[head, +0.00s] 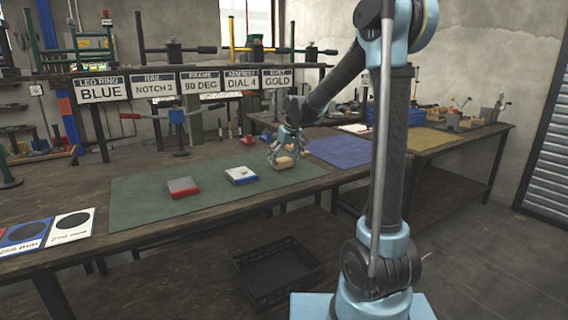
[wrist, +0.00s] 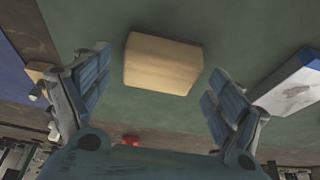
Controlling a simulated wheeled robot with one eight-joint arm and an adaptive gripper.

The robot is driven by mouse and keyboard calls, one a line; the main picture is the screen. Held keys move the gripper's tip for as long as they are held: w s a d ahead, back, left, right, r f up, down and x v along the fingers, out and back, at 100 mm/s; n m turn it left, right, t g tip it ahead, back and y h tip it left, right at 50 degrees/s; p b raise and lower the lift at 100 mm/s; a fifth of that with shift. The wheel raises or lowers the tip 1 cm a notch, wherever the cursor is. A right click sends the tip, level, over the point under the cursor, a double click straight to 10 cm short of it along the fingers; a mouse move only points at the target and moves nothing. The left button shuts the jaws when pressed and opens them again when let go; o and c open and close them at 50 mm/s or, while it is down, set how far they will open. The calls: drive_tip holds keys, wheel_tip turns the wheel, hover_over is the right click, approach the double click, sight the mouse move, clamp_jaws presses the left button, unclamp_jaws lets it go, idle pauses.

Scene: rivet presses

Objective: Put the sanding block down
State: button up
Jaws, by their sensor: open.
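The sanding block appears to be the tan block (head: 285,163) at the right part of the green mat (head: 215,207) on the bench. In the wrist view the tan block (wrist: 162,64) lies between and just beyond my two spread fingers, with a gap visible on each side. My gripper (head: 283,152) is open, right above and beside the block in the head view. Its blue padded fingers (wrist: 160,88) also show in the wrist view. Whether the block rests fully on the mat is hard to tell, but it looks flat on it.
A white and blue block (head: 241,175) and a red and grey block (head: 183,187) lie to the left on the mat. A blue mat (head: 340,151) is to the right. Signs (head: 102,88) hang behind the bench. A black crate (head: 277,272) sits below.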

drive_tip(key=v, duration=1)
drive_tip(key=s+d+f+m+h, duration=0.1)
drive_tip(key=s+d+f+m, duration=0.15)
drive_tip(key=s+d, duration=0.6)
drive_tip(key=s+d+f+m, duration=0.1)
drive_tip(key=s+d+f, duration=0.2)
drive_tip(key=s+d, duration=0.55)
drive_tip(key=s+d+f+m, duration=0.1)
drive_tip(key=s+d+f, duration=0.1)
drive_tip(key=s+f, duration=0.4)
drive_tip(key=s+d+f+m+g+h, duration=0.1)
drive_tip(key=s+f, duration=0.6)
drive_tip(key=s, duration=0.7)
drive_tip(key=shift+d+m, duration=0.55)
drive_tip(key=shift+d, duration=0.5)
drive_tip(key=shift+w+f, duration=0.25)
drive_tip(key=shift+w, duration=0.15)
drive_tip(key=shift+o, duration=0.6)
